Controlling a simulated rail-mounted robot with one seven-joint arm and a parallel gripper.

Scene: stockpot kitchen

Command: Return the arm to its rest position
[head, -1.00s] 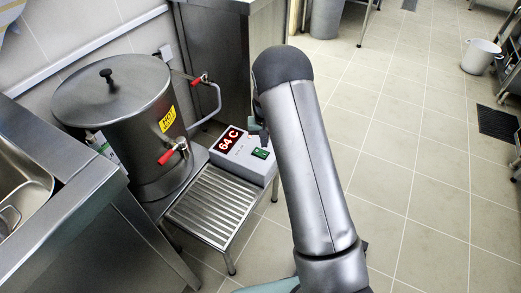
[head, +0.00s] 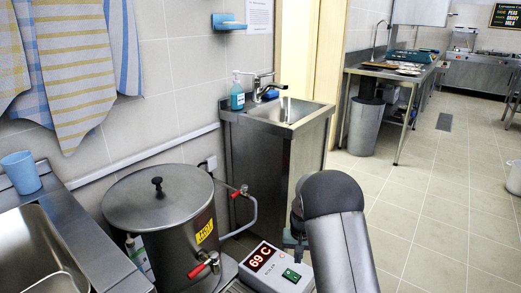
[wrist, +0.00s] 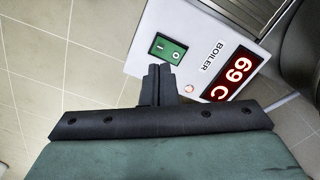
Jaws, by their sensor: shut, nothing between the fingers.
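My gripper (wrist: 160,85) is shut and empty in the wrist view, its fingertips pointing at the grey boiler control box (wrist: 150,40). The green rocker switch (wrist: 167,50) is just beyond the fingertips, apart from them in the picture; the exact gap cannot be told. The box's red display (wrist: 233,75) reads 69 C, and a small red light (wrist: 189,89) glows beside it. In the head view my arm reaches up from the bottom and bends beside the box (head: 277,268); it mostly hides the gripper there.
The steel boiler (head: 165,215) with red-handled taps stands left of the box. A hand-wash sink (head: 285,112) with a soap bottle (head: 237,95) is behind. A counter with a blue cup (head: 20,172) is at left.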

